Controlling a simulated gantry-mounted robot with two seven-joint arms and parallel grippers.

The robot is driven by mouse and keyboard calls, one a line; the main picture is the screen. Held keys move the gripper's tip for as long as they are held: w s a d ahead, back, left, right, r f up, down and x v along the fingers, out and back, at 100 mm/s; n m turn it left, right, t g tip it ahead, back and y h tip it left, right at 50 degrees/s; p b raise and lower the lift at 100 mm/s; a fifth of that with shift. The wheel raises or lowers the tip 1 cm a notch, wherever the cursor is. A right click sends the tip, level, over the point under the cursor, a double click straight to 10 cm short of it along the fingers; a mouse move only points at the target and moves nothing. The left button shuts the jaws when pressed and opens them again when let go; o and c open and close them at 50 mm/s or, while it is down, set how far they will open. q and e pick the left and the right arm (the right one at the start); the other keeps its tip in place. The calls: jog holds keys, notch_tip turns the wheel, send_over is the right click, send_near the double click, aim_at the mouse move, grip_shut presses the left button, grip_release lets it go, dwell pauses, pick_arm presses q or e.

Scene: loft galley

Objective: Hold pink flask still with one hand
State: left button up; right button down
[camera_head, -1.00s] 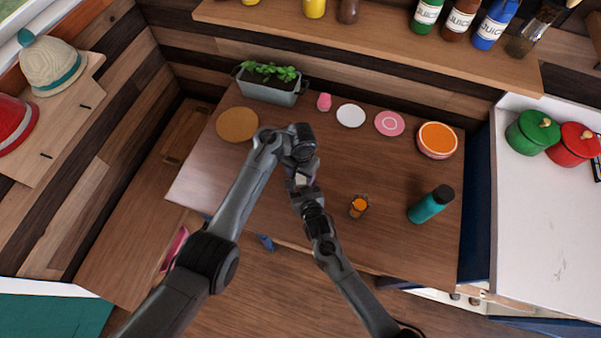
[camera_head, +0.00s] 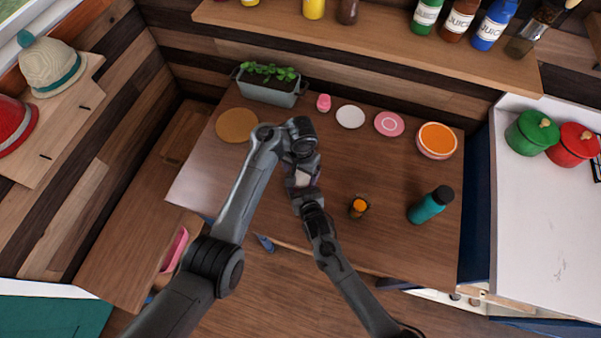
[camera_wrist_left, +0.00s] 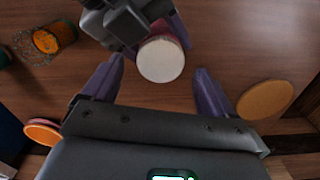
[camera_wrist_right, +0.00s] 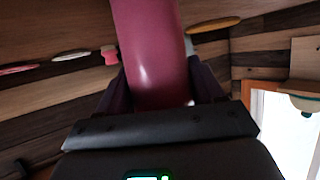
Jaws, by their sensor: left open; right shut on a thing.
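The pink flask (camera_wrist_right: 152,50) fills the middle of the right wrist view, between the fingers of my right gripper (camera_wrist_right: 165,85), which is shut on it. In the left wrist view the flask shows its pale round end (camera_wrist_left: 160,60), with my right gripper around its far part. My left gripper (camera_wrist_left: 155,88) is open, its two purple fingers apart, with the pale end just ahead of the gap between them. It is not clamped on the flask. In the head view the flask (camera_head: 303,178) is mostly hidden between my two grippers, above the counter.
A planter (camera_head: 268,88), a pink item (camera_head: 323,103), plates (camera_head: 350,117) and an orange-topped round container (camera_head: 437,140) line the back. A cork disc (camera_head: 237,125) lies back left.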

pick_arm(q)
jog(key=shift+r, duration=0.95)
jog(key=shift+a, duration=0.1)
jog(key=shift+c, duration=0.4)
jog(key=shift+w, duration=0.1)
